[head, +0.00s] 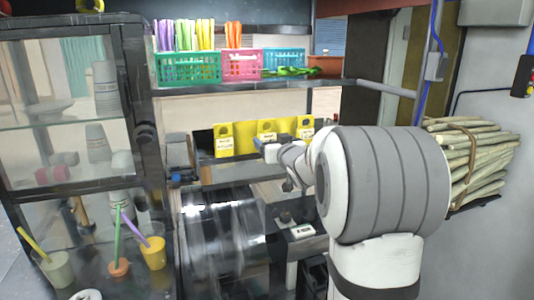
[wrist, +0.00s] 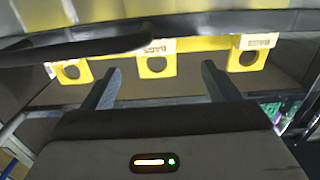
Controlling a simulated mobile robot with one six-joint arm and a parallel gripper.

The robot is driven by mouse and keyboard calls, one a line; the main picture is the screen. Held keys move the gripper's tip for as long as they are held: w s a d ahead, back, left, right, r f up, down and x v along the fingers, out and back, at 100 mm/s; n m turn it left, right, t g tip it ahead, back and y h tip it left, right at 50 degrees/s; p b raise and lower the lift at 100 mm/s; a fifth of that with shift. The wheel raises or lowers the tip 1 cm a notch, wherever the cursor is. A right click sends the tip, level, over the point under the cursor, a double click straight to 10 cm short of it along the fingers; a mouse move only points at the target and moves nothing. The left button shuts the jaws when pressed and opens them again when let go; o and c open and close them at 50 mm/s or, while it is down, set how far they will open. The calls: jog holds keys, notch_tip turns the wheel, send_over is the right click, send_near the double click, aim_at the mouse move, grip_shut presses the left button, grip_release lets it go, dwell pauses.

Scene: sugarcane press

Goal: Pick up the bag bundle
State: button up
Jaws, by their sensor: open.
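Yellow bag bundles with holed tabs and white labels stand in a row behind the press in the head view: a left one (head: 222,141), a middle one (head: 266,130) and a right one (head: 306,127). My gripper (head: 262,144) is in front of the middle one. In the wrist view, my gripper (wrist: 160,68) is open, with its two dark fingers apart. The middle bundle's holed tab (wrist: 145,66) appears between the fingertips, with no visible contact. The left tab (wrist: 72,70) and right tab (wrist: 246,60) lie outside the fingers.
A shelf above holds green (head: 188,68), pink (head: 242,65) and teal (head: 284,58) baskets. A glass cabinet (head: 70,120) with cups stands left. A shiny metal drum (head: 222,240) lies below. Sugarcane stalks (head: 480,160) are bundled at right.

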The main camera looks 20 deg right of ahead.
aim_at(268, 135)
jog(key=w, duration=0.2)
jog(key=w+p, duration=0.1)
jog(key=w, duration=0.1)
jog(key=w+p, duration=0.1)
jog(key=w, duration=0.1)
jog(key=shift+d+f, duration=0.2)
jog(key=shift+d, duration=0.1)
jog(key=shift+c, duration=0.4)
jog(key=c, duration=0.9)
